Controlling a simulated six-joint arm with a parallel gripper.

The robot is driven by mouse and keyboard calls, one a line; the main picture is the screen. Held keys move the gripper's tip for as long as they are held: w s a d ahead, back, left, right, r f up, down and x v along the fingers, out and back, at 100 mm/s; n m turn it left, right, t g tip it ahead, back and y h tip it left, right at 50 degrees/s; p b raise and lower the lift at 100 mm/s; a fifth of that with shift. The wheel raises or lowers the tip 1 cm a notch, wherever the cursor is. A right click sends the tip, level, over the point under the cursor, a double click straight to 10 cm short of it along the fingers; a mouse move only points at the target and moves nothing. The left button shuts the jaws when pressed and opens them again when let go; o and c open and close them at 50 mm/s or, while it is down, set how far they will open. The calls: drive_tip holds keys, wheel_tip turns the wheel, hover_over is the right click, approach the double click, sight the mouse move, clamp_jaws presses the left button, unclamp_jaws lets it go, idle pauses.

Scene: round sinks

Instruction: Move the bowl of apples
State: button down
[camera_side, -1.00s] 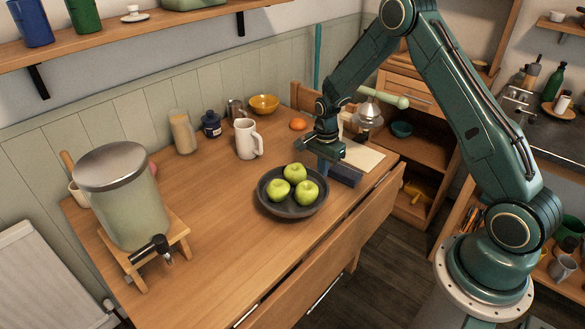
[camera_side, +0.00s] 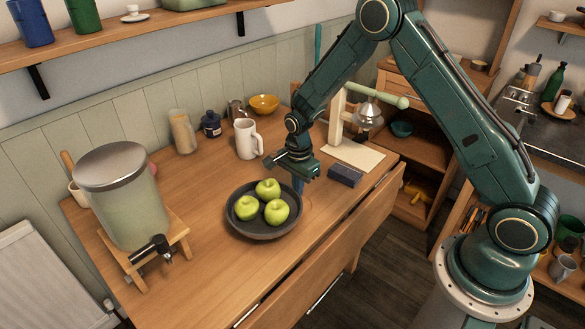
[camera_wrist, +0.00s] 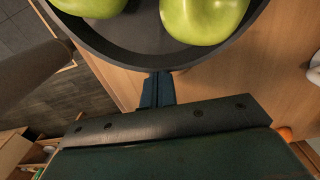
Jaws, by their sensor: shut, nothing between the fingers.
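The dark bowl (camera_side: 264,226) stands upright on the wooden table and holds three green apples (camera_side: 268,188). My gripper (camera_side: 298,186) is shut with nothing between its fingers, pointing down just beyond the bowl's right rim. In the wrist view, the fingertips (camera_wrist: 158,88) are right at the edge of the bowl (camera_wrist: 125,48), and two apples (camera_wrist: 205,18) show, cut off by the top of the picture. Whether the fingers touch the rim I cannot tell.
A dark blue block (camera_side: 345,175) and a pale board (camera_side: 352,154) lie right of my gripper. A white mug (camera_side: 246,140) stands behind the bowl. A drink dispenser (camera_side: 122,200) on a wooden stand is at left. The table between dispenser and bowl is clear.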

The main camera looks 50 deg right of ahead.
sight(282, 190)
drive_tip(key=a, duration=0.7)
drive_tip(key=shift+w, duration=0.15)
drive_tip(key=shift+d, duration=0.1)
drive_tip(key=shift+d, duration=0.5)
drive_tip(key=d, duration=0.3)
wheel_tip(282, 190, up, 10)
